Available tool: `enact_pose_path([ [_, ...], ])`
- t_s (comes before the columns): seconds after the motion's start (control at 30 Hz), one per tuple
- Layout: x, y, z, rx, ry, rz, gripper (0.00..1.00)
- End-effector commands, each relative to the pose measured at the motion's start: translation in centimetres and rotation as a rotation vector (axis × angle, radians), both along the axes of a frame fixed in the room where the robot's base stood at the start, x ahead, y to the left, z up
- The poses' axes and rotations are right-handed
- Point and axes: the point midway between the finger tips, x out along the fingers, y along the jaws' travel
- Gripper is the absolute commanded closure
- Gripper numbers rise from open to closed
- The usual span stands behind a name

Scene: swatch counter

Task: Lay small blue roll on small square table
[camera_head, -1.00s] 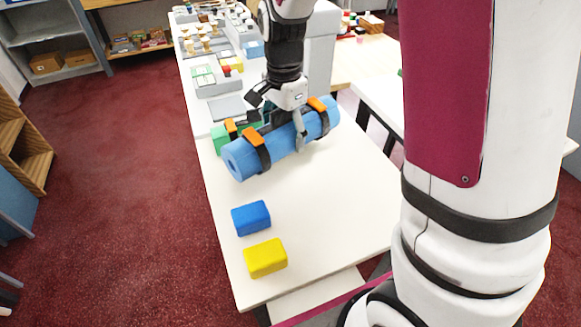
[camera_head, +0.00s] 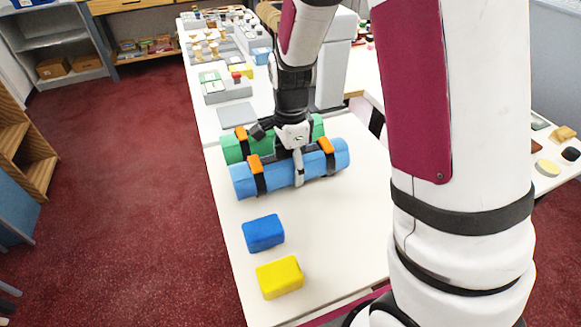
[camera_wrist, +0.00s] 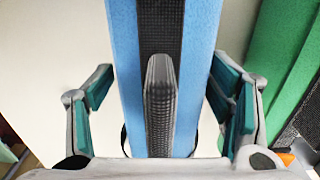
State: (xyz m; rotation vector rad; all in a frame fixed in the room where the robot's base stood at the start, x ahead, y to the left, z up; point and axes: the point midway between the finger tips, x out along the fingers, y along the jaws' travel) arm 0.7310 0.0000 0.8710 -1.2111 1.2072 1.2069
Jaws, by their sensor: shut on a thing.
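The blue roll (camera_head: 312,166), with black straps and orange buckles, is in my gripper (camera_head: 298,165) over the near white tabletop (camera_head: 340,230). In the wrist view the roll (camera_wrist: 205,60) runs up the middle, with jointed fingers of my gripper (camera_wrist: 160,105) on both sides of it. My gripper is shut on it. The roll lies nearly level across the head view. I cannot tell whether it touches the tabletop. I cannot tell whether this tabletop is the small square table.
A green roll (camera_head: 234,150) lies just behind the blue one, and close to its right in the wrist view (camera_wrist: 285,60). A blue block (camera_head: 263,233) and a yellow block (camera_head: 280,277) stand in front. Grey trays (camera_head: 213,86) fill the far counter. The near tabletop's right part is bare.

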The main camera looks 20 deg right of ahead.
Motion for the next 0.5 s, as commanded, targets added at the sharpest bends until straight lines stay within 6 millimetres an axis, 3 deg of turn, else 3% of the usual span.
enact_pose_path([
  [0.1,-0.02,0.01,-1.27,0.000,0.001,0.000,0.62],
  [0.47,0.02,0.01,-1.57,0.000,-0.001,0.000,0.62],
  [0.5,0.01,0.01,-1.51,0.000,-0.001,0.000,0.18],
])
